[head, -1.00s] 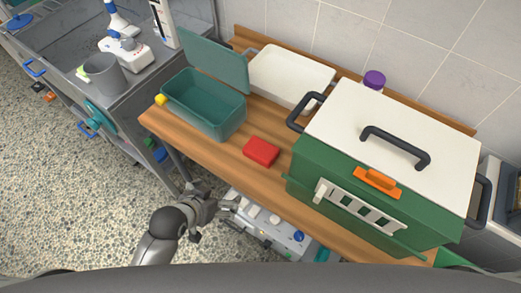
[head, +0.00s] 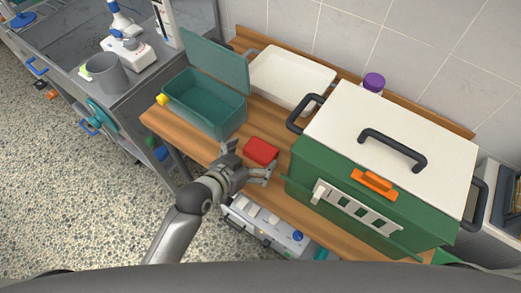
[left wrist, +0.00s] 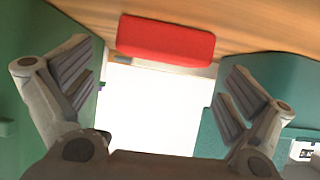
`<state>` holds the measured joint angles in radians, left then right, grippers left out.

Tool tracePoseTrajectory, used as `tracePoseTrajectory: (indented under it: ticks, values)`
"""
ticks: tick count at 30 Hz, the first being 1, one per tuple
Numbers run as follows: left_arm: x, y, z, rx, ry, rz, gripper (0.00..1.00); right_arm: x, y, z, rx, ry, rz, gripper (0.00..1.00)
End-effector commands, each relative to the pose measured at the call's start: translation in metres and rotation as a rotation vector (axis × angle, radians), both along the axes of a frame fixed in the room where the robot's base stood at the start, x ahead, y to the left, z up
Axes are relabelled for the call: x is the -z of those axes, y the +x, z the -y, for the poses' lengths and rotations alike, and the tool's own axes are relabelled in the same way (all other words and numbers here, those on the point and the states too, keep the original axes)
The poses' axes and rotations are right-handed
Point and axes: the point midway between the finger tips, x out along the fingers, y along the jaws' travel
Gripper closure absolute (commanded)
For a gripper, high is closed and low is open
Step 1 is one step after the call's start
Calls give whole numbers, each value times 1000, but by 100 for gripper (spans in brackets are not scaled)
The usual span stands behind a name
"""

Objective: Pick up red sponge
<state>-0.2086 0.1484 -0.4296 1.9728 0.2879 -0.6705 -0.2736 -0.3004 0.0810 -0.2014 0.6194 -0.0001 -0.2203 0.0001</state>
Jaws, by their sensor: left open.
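The red sponge (head: 261,151) lies on the wooden table (head: 180,131), between the teal box and the green kennel. In the left wrist view the sponge (left wrist: 165,40) shows at the top middle, ahead of the fingers. My left gripper (head: 249,161) is open at the front edge of the table, just in front of the sponge. Its fingers (left wrist: 152,88) are spread wide with nothing between them, and they look apart from the sponge. My right gripper is in neither view.
The green kennel (head: 325,168) with a white lid stands close on the right. The open teal box (head: 205,104) stands on the left. A white tray (head: 290,80) and a purple-capped bottle (head: 373,82) are behind. A grey device (head: 268,228) sits below the table's front.

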Motion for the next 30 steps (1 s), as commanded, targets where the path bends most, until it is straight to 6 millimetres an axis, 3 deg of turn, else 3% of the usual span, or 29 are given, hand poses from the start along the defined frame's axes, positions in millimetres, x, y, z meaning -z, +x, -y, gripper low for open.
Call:
tracePoseTrajectory:
  ticks: [12,22,30]
  values:
    - [18,34,21,0,-1,-1,0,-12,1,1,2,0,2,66]
    - [21,37,23,-1,0,0,0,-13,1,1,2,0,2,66]
    - [21,36,23,-1,1,-1,30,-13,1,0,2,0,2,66]
